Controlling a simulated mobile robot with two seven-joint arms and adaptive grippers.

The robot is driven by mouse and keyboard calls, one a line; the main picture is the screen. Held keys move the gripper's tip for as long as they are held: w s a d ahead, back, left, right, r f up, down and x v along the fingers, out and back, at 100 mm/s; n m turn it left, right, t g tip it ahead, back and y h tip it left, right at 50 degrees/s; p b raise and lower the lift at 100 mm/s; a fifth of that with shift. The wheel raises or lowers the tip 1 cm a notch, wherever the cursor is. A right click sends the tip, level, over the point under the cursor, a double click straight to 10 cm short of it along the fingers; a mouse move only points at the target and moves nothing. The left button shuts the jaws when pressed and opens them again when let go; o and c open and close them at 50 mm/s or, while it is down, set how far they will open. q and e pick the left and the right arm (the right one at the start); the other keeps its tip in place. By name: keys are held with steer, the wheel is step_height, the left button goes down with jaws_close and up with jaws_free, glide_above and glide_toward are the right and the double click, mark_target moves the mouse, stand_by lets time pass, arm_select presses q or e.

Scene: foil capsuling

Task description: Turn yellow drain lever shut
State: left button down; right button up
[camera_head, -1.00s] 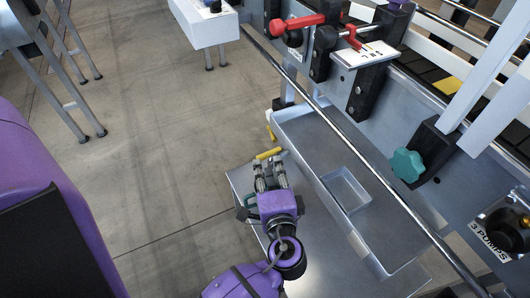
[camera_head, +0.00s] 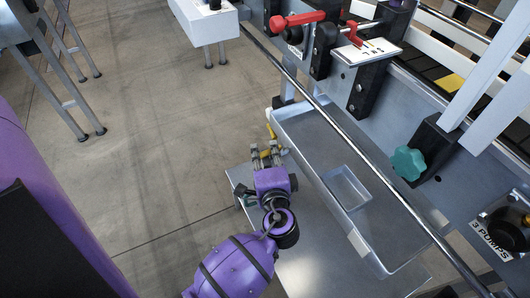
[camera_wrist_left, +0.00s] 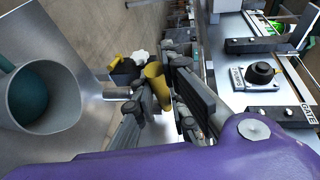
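The yellow drain lever (camera_head: 266,155) is by the left corner of the metal trough, mostly covered by my left gripper (camera_head: 267,153) in the head view. In the left wrist view the yellow lever (camera_wrist_left: 157,84) stands between the two dark fingers of my left gripper (camera_wrist_left: 160,100). The fingers look spread, one on each side of the lever; whether either touches it I cannot tell. My right gripper is not in view.
The long metal trough (camera_head: 290,125) lies to the right, with a steel rail (camera_head: 350,145) above it. A metal sheet (camera_head: 320,255) is below the gripper. A teal knob (camera_head: 407,163) and a red handle (camera_head: 298,19) sit on the machine.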

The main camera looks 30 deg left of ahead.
arm_select(q)
steer(key=shift+f, duration=0.1)
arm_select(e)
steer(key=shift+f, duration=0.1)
arm_select(q)
steer(key=shift+s+d+f+n+g+y+b, duration=0.1)
steer(key=shift+d+n+g+y+b, duration=0.25)
steer(key=shift+n+g+y+b, duration=0.3)
steer(key=shift+s+d+n+g+y+b, duration=0.1)
steer(key=shift+d+n+g+y+b, duration=0.05)
steer(key=shift+n+g+y, duration=0.35)
steer(key=shift+s+d+n+g+y+b, duration=0.15)
steer(key=shift+n+g+y, duration=0.15)
steer(key=shift+g, duration=0.25)
steer(key=c, duration=2)
jaws_free()
steer(key=shift+w, duration=0.1)
steer(key=shift+c, duration=0.2)
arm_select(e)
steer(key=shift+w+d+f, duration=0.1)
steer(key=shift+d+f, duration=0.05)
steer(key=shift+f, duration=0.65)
